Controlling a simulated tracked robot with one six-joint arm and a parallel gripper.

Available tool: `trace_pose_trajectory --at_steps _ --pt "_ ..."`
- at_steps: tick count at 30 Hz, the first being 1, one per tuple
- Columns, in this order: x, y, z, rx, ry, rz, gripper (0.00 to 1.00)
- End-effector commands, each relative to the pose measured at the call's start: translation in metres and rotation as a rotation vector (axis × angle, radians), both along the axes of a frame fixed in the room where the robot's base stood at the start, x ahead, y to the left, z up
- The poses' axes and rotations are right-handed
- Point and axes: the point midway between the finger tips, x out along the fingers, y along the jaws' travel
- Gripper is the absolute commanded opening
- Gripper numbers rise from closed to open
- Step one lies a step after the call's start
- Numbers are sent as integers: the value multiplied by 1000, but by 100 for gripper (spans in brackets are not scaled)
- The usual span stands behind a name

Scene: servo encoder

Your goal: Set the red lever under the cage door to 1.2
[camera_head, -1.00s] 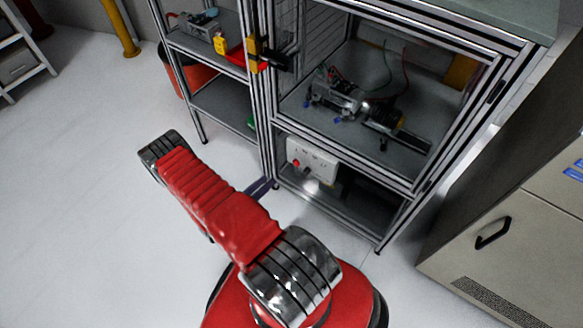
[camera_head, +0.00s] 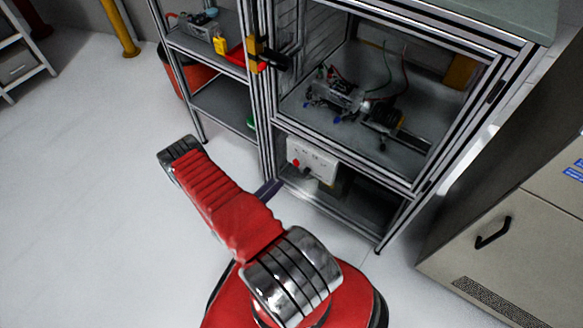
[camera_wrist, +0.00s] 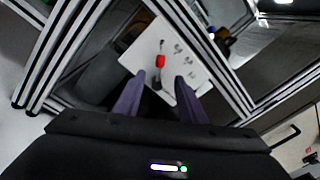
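The red lever (camera_wrist: 160,61) sticks out from a white control box (camera_wrist: 157,38) in the wrist view. In the head view the lever (camera_head: 296,163) is small, at the left of the box's face (camera_head: 318,163), in the compartment under the cage. My gripper (camera_wrist: 157,90) is open, with two purple fingers apart. The lever lies beyond the fingertips, between them in the picture, and I see no contact. In the head view my purple fingers (camera_head: 268,189) show in front of the cabinet's lower left corner. The lever's setting is too small to read.
Metal frame posts (camera_wrist: 75,45) edge the compartment on the left, and a frame rail (camera_wrist: 215,60) runs on the right. The cage above holds machinery (camera_head: 345,97). Shelves (camera_head: 222,102) stand left, a beige cabinet (camera_head: 520,215) right. The floor at left is clear.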

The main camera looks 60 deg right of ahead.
Motion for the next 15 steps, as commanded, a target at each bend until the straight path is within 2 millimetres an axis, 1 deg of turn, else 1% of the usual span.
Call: trace_pose_trajectory --at_steps 3,15 --pt "-4 -14 0 -1 -1 -4 37" --pt "-15 -58 0 -1 -1 -3 37"
